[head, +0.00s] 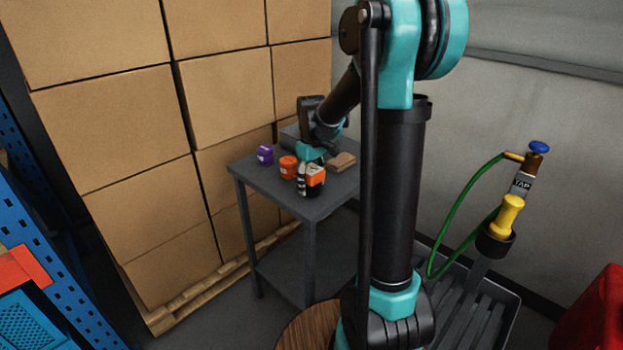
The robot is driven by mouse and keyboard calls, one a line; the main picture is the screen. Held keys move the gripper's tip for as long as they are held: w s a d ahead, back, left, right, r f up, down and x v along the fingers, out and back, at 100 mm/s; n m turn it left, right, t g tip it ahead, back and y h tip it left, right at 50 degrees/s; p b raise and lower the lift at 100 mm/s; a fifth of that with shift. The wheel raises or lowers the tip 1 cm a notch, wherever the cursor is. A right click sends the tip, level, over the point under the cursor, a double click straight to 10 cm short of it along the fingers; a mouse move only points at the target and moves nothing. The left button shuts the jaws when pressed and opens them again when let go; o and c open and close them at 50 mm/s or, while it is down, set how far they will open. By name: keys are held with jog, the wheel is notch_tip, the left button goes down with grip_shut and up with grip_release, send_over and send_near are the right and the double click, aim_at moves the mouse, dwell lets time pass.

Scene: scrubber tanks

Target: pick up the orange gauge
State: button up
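Two orange things are on the small grey table (330,204). One is a rounded orange piece (288,167) with a pale label. The other is a boxy orange piece (316,176) with a white patch, just right of it. I cannot tell for sure which is the orange gauge. My gripper (306,183) points down over the table at the boxy piece, close against it or around it. The fingers are small and partly hidden, so I cannot tell if they are shut on it or whether it is off the tabletop.
A purple item (265,155) stands at the table's back left, and a brown block (341,162) lies to the right. Stacked cardboard boxes (140,130) rise behind. The table's front left is clear.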

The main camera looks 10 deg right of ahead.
jog(key=c, duration=0.7)
jog(key=shift+c, duration=0.3)
jog(key=shift+r, duration=0.1)
